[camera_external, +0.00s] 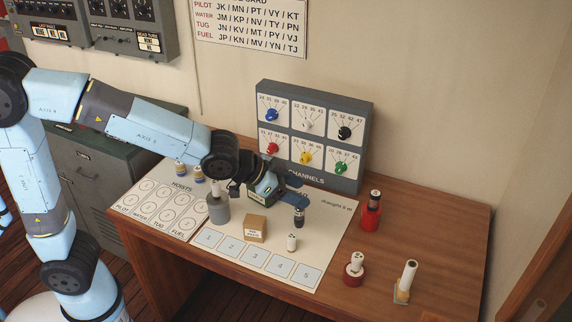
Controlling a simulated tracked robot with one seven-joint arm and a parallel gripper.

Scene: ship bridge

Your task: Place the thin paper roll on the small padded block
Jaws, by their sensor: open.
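A thin white paper roll (409,271) stands upright, slightly tilted in the picture, at the right front of the desk. Its lower end is at a small tan block with a bluish edge (402,296), which looks like the padded block. The roll appears to rest on this block, though the contact is too small to be sure. My gripper (294,200) is open, low over the white sheet in the middle of the desk, to the left of and behind the roll. A dark cylinder (299,218) stands just below its fingertips; I cannot tell whether they touch.
A grey channel panel (366,135) stands behind my gripper. A grey cylinder (218,210), a cardboard box (255,228) and a small white cylinder (292,243) stand on the sheet. A red holder (370,217) and a red-based white cylinder (355,268) stand right of it. The right rear desk is clear.

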